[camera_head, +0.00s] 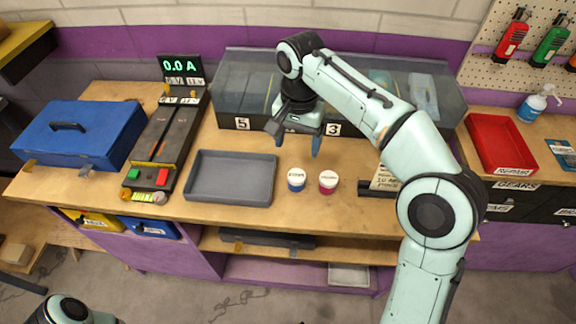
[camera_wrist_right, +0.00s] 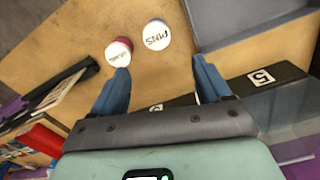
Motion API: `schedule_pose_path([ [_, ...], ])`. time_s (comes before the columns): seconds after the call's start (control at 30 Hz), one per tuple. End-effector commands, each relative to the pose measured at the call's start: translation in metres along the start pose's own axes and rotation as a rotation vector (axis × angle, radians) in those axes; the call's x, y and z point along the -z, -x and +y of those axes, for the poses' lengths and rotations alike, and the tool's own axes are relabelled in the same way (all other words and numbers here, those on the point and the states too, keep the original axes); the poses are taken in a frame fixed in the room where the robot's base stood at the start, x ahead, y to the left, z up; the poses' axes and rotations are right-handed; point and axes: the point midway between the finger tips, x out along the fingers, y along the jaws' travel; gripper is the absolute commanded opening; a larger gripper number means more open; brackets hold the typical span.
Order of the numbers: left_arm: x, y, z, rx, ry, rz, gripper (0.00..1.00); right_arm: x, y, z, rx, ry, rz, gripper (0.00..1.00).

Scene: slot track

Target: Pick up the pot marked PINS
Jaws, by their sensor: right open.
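The pot marked PINS (camera_wrist_right: 157,36) has a white lid with that word in the right wrist view. In the head view it appears to be the blue-sided pot (camera_head: 296,181), standing upright on the bench just right of the grey tray. A second pot (camera_head: 328,183), magenta with a white lid, stands close to its right; it also shows in the right wrist view (camera_wrist_right: 119,52), its label too small to read. My right gripper (camera_head: 298,147) points down, open and empty, behind and above the PINS pot, not touching it. My left gripper is out of view.
An empty grey tray (camera_head: 231,193) lies left of the pots. A clear-fronted case with numbered compartments (camera_head: 284,127) stands behind. A black track unit (camera_head: 165,145), blue toolbox (camera_head: 80,133) and red tray (camera_head: 499,143) stand farther off. Bare bench lies in front of the pots.

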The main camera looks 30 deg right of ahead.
Motion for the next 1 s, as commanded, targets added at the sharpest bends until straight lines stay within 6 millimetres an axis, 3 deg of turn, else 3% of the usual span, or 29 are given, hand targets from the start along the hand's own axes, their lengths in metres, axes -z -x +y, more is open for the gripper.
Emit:
schedule_pose_path([
  [0.3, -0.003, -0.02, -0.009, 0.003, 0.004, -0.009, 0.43, -0.001, -0.062, 0.001, -0.004, 0.0, -0.003, 0.77],
  [0.57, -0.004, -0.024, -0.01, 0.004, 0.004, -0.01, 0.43, -0.002, -0.081, 0.001, -0.002, 0.001, -0.003, 0.77],
  [0.83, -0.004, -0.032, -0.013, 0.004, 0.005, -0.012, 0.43, -0.005, -0.12, 0.002, -0.004, 0.0, -0.003, 0.77],
  [1.0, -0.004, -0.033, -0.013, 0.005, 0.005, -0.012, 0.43, -0.005, -0.128, 0.001, -0.001, 0.0, -0.001, 0.77],
])
